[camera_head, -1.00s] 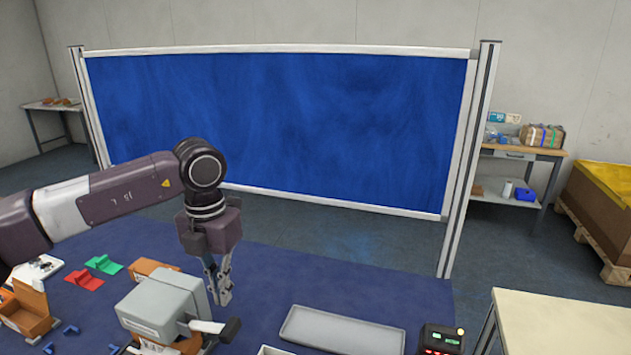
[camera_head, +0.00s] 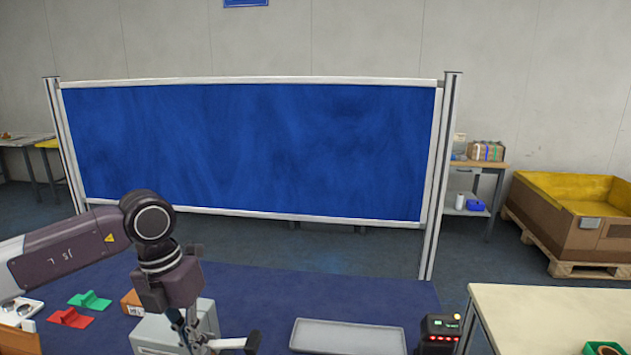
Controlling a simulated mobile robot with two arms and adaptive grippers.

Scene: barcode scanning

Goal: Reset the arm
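My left arm comes in from the left. Its gripper (camera_head: 188,335) points down in front of a grey box-shaped device (camera_head: 207,318) on the blue table (camera_head: 285,292). The fingers overlap the device in the picture and their tips are hard to make out, so I cannot tell their opening. No held object shows. A black-ended lever (camera_head: 253,342) sticks out to the right of the device. My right gripper is not in view.
Red (camera_head: 70,318) and green (camera_head: 90,300) parts and an orange box (camera_head: 131,302) lie at the left. An empty grey tray (camera_head: 347,336) and a small black device (camera_head: 440,333) stand at the right. A blue partition (camera_head: 250,150) stands behind the table.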

